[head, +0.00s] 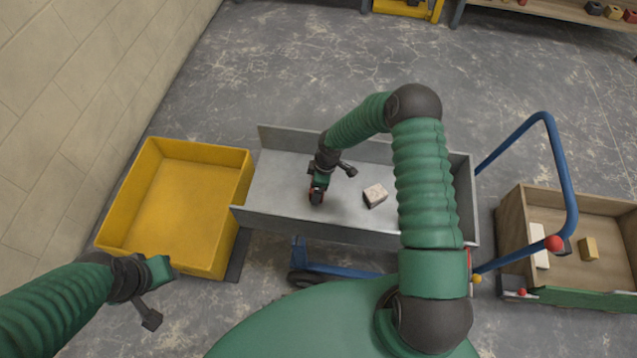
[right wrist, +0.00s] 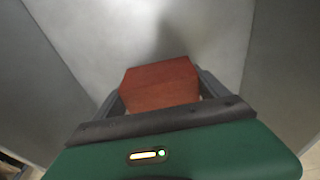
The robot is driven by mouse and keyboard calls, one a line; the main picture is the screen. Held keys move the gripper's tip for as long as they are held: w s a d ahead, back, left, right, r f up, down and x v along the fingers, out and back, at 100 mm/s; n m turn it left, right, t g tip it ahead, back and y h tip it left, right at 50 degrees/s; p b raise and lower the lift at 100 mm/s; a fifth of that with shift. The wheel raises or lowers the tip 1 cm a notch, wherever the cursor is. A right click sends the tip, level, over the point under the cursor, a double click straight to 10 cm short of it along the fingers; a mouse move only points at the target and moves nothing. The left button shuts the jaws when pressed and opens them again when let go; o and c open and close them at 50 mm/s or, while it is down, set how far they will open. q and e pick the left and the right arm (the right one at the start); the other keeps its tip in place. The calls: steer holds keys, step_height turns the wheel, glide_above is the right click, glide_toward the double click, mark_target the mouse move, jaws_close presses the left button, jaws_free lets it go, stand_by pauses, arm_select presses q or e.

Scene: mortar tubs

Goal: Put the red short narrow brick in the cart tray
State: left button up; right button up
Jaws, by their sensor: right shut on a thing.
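The red brick (right wrist: 160,82) is between the fingers of my right gripper (right wrist: 160,95) in the right wrist view, with grey metal tray walls around it. In the head view my right gripper (head: 317,196) points down inside the grey cart tray (head: 270,190), and the brick is mostly hidden there. I cannot tell whether the brick touches the tray floor. A whitish speckled brick (head: 375,195) lies in the tray to the right of the gripper. My left gripper (head: 160,290) is at the lower left, empty, near the yellow tub; its finger gap is unclear.
An empty yellow tub (head: 190,195) stands left of the cart. A wooden crate (head: 570,275) at the right holds a white block (head: 539,246) and a tan block (head: 588,248). The cart's blue handle (head: 556,165) rises between tray and crate. A shelf (head: 570,12) stands at the back.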

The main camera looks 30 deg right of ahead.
steer(key=shift+f, duration=0.35)
steer(key=shift+f+b, duration=0.3)
steer(key=shift+f, duration=0.1)
steer(key=o, duration=1.8)
steer(key=shift+c, duration=0.2)
